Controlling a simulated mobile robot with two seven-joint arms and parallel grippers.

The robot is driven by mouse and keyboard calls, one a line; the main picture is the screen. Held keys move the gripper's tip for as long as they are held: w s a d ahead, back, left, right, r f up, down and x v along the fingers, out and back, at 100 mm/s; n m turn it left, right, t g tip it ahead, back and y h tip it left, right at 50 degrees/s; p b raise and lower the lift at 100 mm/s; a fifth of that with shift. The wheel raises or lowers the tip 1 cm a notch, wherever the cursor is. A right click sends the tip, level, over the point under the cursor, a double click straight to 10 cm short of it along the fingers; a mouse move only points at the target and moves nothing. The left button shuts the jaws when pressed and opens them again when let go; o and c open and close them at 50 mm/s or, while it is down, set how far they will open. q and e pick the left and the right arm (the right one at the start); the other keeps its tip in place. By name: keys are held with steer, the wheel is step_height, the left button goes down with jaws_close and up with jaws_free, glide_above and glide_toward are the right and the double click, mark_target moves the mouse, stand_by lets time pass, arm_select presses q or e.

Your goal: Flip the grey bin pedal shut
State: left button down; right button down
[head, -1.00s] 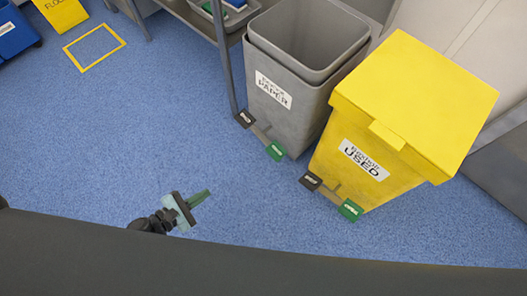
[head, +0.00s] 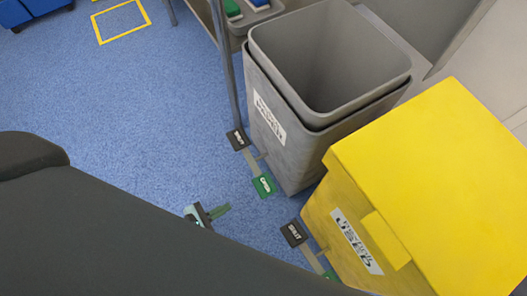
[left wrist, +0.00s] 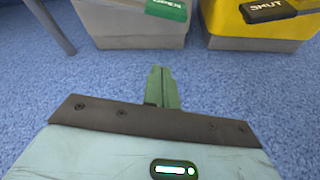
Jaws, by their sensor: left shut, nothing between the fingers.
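The grey bin (head: 285,140) stands open-topped, with no lid over its mouth in the head view. At its base are a black pedal (head: 237,138) on the left and a green pedal (head: 264,185) marked OPEN. The green pedal also shows at the top of the left wrist view (left wrist: 166,9). My left gripper (head: 221,211) is shut and empty, low over the floor, in front of the green pedal and apart from it. In the left wrist view its green fingers (left wrist: 161,88) point toward the gap between the bins. My right gripper is not in view.
A yellow lidded bin (head: 430,170) stands right of the grey bin, with its own black SHUT pedal (head: 294,233) and green pedal (head: 329,276). A metal rack leg (head: 224,70) stands left of the grey bin. Blue floor (head: 130,110) is clear to the left.

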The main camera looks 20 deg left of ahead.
arm_select(q)
steer(key=shift+w+d+f, duration=0.25)
steer(key=shift+w+d, duration=0.05)
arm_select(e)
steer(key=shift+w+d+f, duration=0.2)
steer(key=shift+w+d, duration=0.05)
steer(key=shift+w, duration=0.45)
